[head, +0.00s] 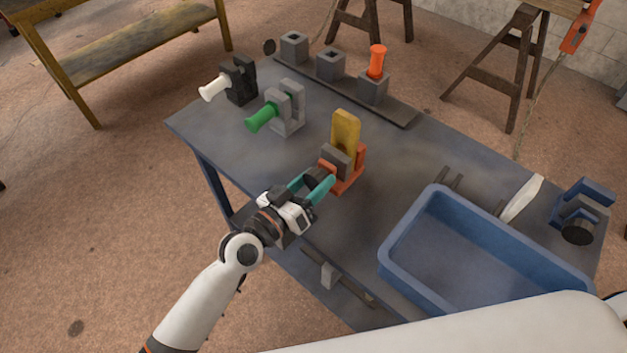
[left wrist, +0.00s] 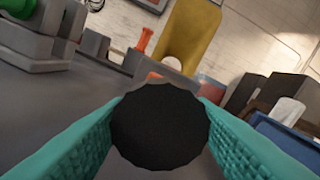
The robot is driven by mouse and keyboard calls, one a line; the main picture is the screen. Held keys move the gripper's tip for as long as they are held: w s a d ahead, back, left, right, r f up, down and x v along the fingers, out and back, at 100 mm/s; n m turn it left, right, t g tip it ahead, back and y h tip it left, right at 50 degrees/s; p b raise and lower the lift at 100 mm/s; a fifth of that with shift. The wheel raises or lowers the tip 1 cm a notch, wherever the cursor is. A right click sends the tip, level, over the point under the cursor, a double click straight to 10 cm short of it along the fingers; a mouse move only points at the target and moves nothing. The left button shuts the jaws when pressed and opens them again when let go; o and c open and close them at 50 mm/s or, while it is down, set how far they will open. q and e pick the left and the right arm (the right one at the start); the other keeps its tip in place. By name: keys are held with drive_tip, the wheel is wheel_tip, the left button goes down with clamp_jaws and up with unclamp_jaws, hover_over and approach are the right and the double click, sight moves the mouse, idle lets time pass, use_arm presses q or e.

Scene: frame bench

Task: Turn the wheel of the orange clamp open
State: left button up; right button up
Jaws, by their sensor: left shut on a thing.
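The orange clamp (head: 347,177) stands on the grey-blue bench, with a grey jaw block (head: 335,160) and an upright yellow piece (head: 345,130) in it. Its dark wheel (head: 313,176) faces my left arm. In the left wrist view the wheel (left wrist: 160,127) is a black disc with a scalloped edge, and the yellow piece (left wrist: 187,35) rises behind it. My left gripper (head: 314,187) has its teal fingers shut on the wheel, one on each side of its rim. The clamp's screw is hidden behind the wheel. My right gripper is not in view.
A green-handled grey clamp (head: 289,108) and a black one with a white handle (head: 240,82) stand to the left. Grey blocks (head: 331,64), one holding an orange-red peg (head: 376,62), line the back. A blue tray (head: 477,215) and a blue clamp (head: 582,205) are to the right.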

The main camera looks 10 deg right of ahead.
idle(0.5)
use_arm(q)
drive_tip(key=o, duration=1)
drive_tip(key=shift+c, duration=0.2)
drive_tip(key=b+v, duration=0.2)
drive_tip(key=v, duration=1)
